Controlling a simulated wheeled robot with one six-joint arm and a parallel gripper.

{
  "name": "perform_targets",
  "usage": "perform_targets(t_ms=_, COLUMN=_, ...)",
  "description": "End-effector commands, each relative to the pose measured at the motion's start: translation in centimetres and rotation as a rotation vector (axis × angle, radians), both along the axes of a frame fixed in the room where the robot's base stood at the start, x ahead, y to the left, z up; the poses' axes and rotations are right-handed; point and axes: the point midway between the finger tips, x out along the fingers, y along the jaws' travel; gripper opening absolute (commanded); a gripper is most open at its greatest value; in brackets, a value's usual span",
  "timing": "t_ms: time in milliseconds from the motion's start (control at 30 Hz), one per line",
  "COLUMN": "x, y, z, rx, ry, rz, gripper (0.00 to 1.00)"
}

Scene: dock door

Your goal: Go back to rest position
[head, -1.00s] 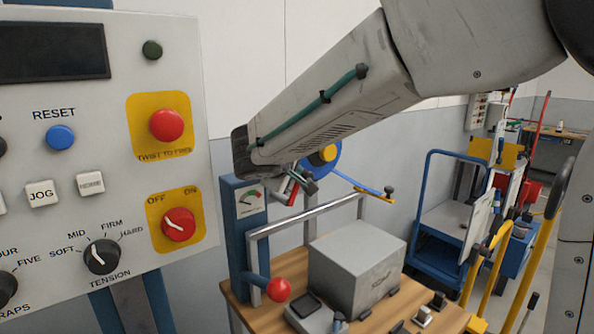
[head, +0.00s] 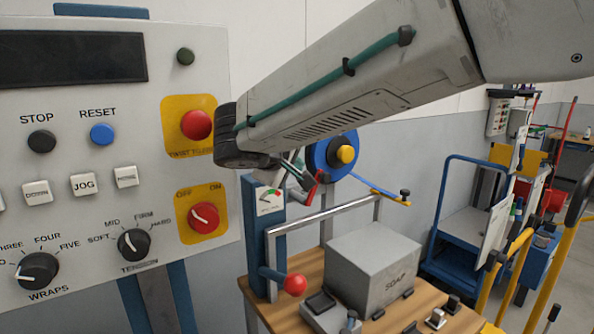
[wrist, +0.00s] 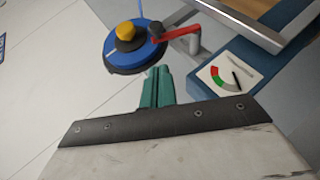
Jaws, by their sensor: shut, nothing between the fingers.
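My gripper shows in the wrist view (wrist: 160,86) as two green fingers close together, shut and empty. In the head view my gripper (head: 297,170) is small and partly hidden behind my arm's end. It appears in front of the blue tension post with a gauge (head: 270,200), below and right of the red twist-to-free button (head: 196,125). In the wrist view the blue reel with a yellow hub (wrist: 133,50) and its red crank (wrist: 180,33) lie beyond the fingertips. I cannot tell the exact gap to them.
The control panel (head: 70,190) stands at left, close beside my arm's end. Below is a wooden bench (head: 262,293) with a grey SOAP box (head: 375,265), a metal rail and a red-knobbed lever (head: 294,285). A blue cart (head: 465,225) and yellow handles (head: 510,265) stand at right.

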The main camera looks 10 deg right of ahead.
Motion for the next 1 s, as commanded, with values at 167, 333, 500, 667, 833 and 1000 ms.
perform_targets(t_ms=167, x=-1.6, y=-0.5, z=-2.0, rx=-0.011, ry=0.108, rz=-0.013, gripper=0.00)
perform_targets(t_ms=333, x=-8.4, y=-4.2, z=-6.7, rx=0.103, ry=0.347, rz=-0.112, gripper=0.00)
perform_targets(t_ms=500, x=-18.3, y=-9.0, z=-10.3, rx=0.353, ry=0.563, rz=-0.264, gripper=0.00)
perform_targets(t_ms=667, x=-26.7, y=-10.8, z=-12.4, rx=0.644, ry=0.662, rz=-0.382, gripper=0.00)
perform_targets(t_ms=833, x=-31.7, y=-11.1, z=-13.4, rx=0.881, ry=0.635, rz=-0.474, gripper=0.00)
perform_targets(t_ms=1000, x=-32.9, y=-12.4, z=-12.9, rx=0.950, ry=0.549, rz=-0.523, gripper=0.00)
